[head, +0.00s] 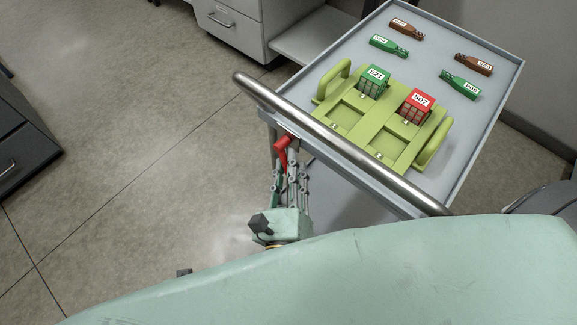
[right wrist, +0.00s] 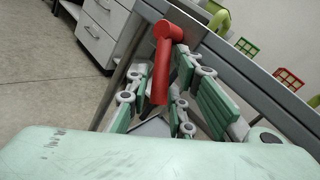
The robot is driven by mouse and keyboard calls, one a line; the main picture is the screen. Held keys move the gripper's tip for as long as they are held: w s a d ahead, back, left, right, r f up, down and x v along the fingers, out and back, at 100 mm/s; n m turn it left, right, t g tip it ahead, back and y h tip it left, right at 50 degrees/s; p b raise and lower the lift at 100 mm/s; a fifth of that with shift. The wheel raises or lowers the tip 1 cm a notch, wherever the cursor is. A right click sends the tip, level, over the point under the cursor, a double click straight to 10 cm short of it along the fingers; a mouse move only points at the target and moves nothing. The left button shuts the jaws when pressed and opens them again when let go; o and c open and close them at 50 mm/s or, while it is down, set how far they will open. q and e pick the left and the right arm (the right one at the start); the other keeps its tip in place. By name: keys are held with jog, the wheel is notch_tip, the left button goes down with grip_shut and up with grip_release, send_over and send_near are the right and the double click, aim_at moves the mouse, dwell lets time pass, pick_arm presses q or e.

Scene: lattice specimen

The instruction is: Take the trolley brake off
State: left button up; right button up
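The trolley is a grey tray (head: 478,150) with a steel push bar (head: 335,140) along its near side. The red brake lever (head: 282,146) hangs under the bar's left part, at the tray's corner. In the right wrist view the lever (right wrist: 160,72) slants downward from a round red pivot on the trolley frame. My right gripper (head: 288,172) is just below the bar. Its green-padded fingers (right wrist: 160,92) stand on both sides of the lever, apart, with gaps showing; I see no firm grip. My left gripper is not in view.
On the tray sit a lime-green carrier (head: 372,140) with a green block (head: 374,80) and a red block (head: 417,105), and several small tagged green and brown pieces. Grey drawer cabinets (head: 232,30) stand behind.

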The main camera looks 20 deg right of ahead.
grip_shut()
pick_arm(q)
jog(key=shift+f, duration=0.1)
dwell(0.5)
pick_arm(e)
jog(key=shift+f, duration=0.1)
jog(key=shift+w+a+f+m+t+b, duration=0.1)
jog(key=shift+w+f+m+t+b, duration=0.15)
jog(key=shift+b, duration=1)
pick_arm(q)
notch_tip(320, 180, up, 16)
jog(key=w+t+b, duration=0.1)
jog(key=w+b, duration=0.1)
jog(key=b, duration=0.2)
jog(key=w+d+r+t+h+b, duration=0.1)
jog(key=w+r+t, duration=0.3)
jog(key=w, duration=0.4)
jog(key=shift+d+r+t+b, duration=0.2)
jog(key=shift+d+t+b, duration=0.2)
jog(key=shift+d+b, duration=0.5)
pick_arm(e)
jog(key=m, duration=0.1)
jog(key=w+m+t+h, duration=0.1)
jog(key=shift+a+m+t, duration=0.25)
jog(key=shift+a+m, duration=0.05)
jog(key=shift+m, duration=0.05)
